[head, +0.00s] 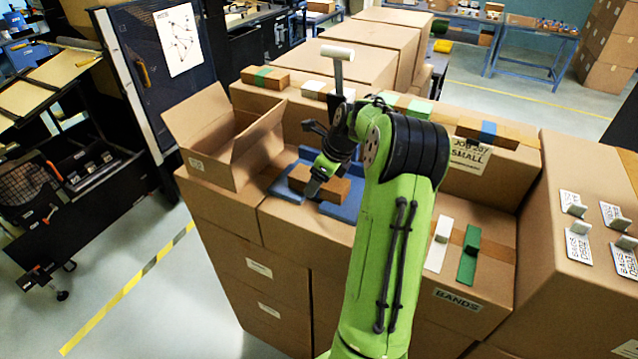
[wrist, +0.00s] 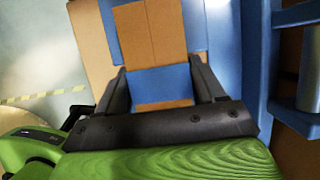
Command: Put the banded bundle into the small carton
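The banded bundle (head: 330,187) is a brown block at the blue tray (head: 345,212) on the carton top. In the wrist view the bundle (wrist: 148,30) shows a blue band across it between the fingers. My gripper (head: 318,182) points down at the bundle. In the wrist view its fingers (wrist: 160,75) lie along both sides of the bundle at the band, with no gap seen. Whether the bundle rests on the tray or is slightly raised cannot be told. The small carton (head: 215,160) stands open left of the tray, flaps spread; its floor is mostly hidden.
Several banded bundles line the ledge behind, one with a blue band (head: 488,133) above a "SMALL" label. White (head: 438,245) and green (head: 468,256) band pieces lie at right. A white-topped post (head: 338,60) rises behind my gripper. A dark panel (head: 165,70) stands behind the small carton.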

